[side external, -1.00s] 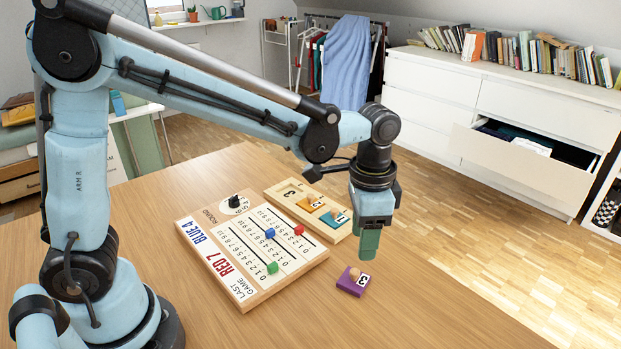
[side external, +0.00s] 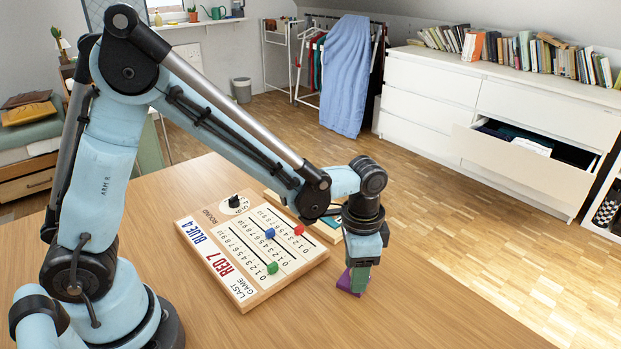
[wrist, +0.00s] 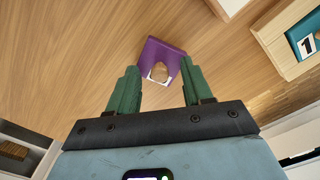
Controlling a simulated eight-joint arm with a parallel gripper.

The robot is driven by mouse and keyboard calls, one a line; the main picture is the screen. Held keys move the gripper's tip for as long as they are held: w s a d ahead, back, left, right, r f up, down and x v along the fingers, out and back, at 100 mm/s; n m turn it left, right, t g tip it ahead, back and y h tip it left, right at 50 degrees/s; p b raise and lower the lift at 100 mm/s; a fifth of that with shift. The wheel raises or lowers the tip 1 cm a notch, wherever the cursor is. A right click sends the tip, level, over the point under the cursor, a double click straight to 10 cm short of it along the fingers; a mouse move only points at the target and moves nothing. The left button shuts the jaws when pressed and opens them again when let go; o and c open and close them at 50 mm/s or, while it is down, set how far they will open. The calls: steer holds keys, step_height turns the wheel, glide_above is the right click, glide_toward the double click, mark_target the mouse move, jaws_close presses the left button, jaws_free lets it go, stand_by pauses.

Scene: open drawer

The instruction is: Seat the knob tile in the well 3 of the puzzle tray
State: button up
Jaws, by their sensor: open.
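The purple knob tile (side external: 346,283) lies on the table, mostly hidden behind my gripper in the side view. In the wrist view the tile (wrist: 162,50) shows just beyond my fingertips, with its round wooden knob (wrist: 160,72) between them. My gripper (side external: 358,280) is low over the tile, fingers pointing down and open on either side of the knob; I cannot tell whether they touch it. The wooden puzzle tray (side external: 326,234) is mostly hidden behind my arm. Its corner shows in the wrist view (wrist: 268,35) with a teal tile marked 1 (wrist: 304,40). Well 3 is hidden.
A wooden scoreboard (side external: 245,291) with red, blue and green pegs lies left of my gripper, close to the tray. The table (side external: 430,310) is clear to the right and in front. A white dresser (side external: 430,90) with an open drawer (side external: 525,150) stands beyond the table.

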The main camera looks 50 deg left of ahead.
jaws_close()
steer(key=shift+r, duration=0.2)
